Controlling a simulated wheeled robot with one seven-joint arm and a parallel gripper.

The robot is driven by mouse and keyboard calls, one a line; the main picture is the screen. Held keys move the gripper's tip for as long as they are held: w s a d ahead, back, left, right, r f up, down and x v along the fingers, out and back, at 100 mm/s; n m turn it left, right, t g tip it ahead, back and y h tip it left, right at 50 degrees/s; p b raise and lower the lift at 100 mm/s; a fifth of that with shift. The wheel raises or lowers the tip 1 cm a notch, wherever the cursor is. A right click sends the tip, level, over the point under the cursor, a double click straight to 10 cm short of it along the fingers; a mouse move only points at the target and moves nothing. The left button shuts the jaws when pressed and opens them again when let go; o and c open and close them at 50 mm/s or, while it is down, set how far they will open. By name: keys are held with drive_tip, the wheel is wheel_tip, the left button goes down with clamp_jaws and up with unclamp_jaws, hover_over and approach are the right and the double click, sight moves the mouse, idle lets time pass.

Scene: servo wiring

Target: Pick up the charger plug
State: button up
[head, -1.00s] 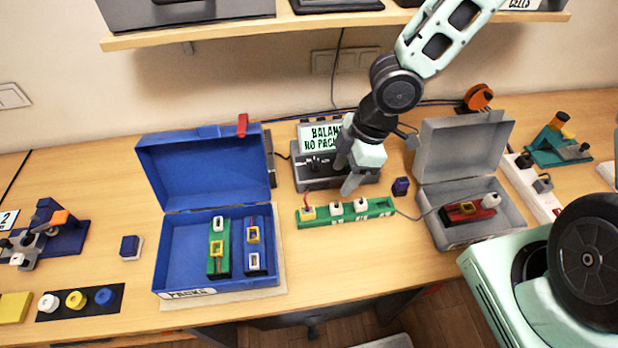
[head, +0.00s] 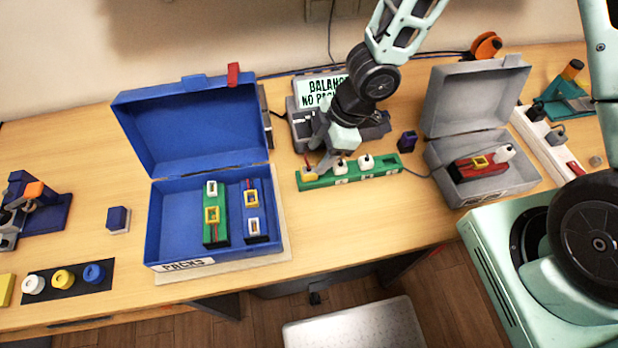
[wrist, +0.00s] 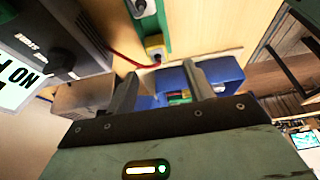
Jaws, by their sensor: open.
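A yellow plug (head: 308,175) with a red lead, which looks like the charger plug, sits at the left end of the green strip (head: 350,181) in front of the charger. In the wrist view the same yellow plug (wrist: 155,46) shows ahead of the fingertips, with its red lead running left towards the charger. My gripper (head: 319,166) is tilted down near that end of the strip, just beside the plug in the head view. In the wrist view my gripper (wrist: 163,80) is open with nothing between its fingers. I cannot tell whether a finger touches the plug.
The grey charger (head: 366,131) with its "BALANCE" sign stands just behind. White plugs (head: 365,161) sit along the strip. The open blue case (head: 165,225) is to the left and the open grey case (head: 505,187) to the right. Bare table lies in front of the strip.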

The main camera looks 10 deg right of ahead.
sight(309, 169)
drive_tip(key=shift+b+x, duration=0.9)
drive_tip(key=shift+x, duration=2)
drive_tip(key=shift+w+d+f, duration=0.1)
drive_tip(key=shift+w+d, duration=0.05)
drive_tip(key=shift+d, duration=0.05)
drive_tip(key=c, duration=1.1)
